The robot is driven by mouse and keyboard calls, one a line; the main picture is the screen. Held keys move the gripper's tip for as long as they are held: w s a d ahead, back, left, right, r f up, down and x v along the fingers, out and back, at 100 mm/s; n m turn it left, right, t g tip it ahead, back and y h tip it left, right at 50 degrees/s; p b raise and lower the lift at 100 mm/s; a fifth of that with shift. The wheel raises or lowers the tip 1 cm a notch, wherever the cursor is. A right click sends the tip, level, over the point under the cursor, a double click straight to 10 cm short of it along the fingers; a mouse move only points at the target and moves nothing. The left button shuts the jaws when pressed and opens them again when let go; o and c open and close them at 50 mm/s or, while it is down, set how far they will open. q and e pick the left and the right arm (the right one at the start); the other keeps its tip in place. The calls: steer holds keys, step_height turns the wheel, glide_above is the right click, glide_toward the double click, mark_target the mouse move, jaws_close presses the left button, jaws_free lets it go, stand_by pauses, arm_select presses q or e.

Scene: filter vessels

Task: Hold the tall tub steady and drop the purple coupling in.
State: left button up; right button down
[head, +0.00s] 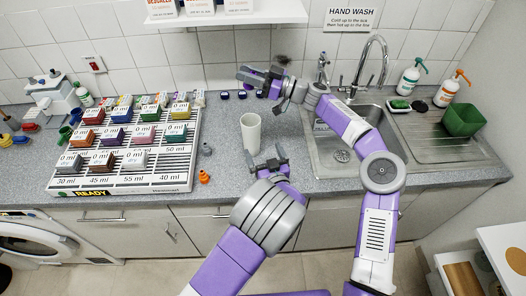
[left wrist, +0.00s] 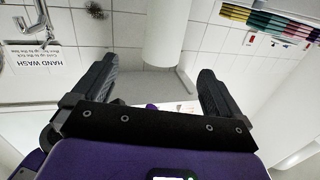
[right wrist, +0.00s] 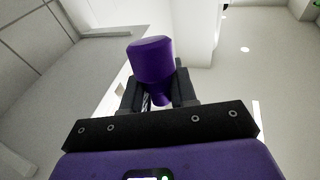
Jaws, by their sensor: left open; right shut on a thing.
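The tall tub (head: 251,133) is a plain white cylinder standing upright on the grey counter, left of the sink. My left gripper (head: 267,159) is open and empty just in front of the tub, near the counter's front edge. In the left wrist view the tub (left wrist: 168,35) is ahead of the spread fingers, apart from them. My right gripper (head: 259,75) is raised behind and above the tub. In the right wrist view it is shut on the purple coupling (right wrist: 151,62), a wide cap with a narrower lower end. I cannot make out the coupling clearly in the head view.
A rack of coloured boxes (head: 130,183) fills the counter at left. An orange fitting (head: 204,177) and a grey fitting (head: 207,150) lie between rack and tub. The sink (head: 340,160) with its tap (head: 377,60) is at right. A wall shelf (head: 226,18) hangs above.

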mark_target(254, 132)
arm_select(q)
steer(key=x, duration=0.8)
steer(key=r+x, duration=0.1)
steer(key=x, duration=0.3)
steer(key=shift+a, duration=0.3)
steer(key=shift+c, duration=0.2)
steer(key=c, duration=1)
steer(key=shift+d, duration=0.1)
arm_select(e)
step_height(254, 132, down, 13)
steer(key=shift+a, duration=0.15)
steer(key=shift+s, duration=0.1)
